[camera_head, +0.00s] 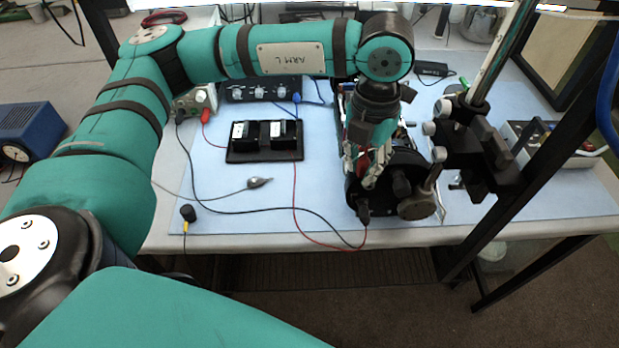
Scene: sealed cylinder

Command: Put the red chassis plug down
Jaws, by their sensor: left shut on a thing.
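My left gripper (366,176) reaches down from above to the near part of the cylinder assembly (383,205) on the blue mat (235,195). Its fingers are shut on a small red piece, which I take to be the red chassis plug (362,160). The fingers and wrist hide most of it. I cannot tell whether the plug touches the assembly. The assembly is black and round at its near end, with metal parts and loose wiring around the gripper. My right gripper is not in view.
A black twin-block unit (265,141) stands left of the assembly, with a metal probe (258,183) on the mat before it. Red and black leads cross the mat. A dark clamp stand (480,150) rises close on the right, beside a parts tray (560,145). The mat's front left is mostly clear.

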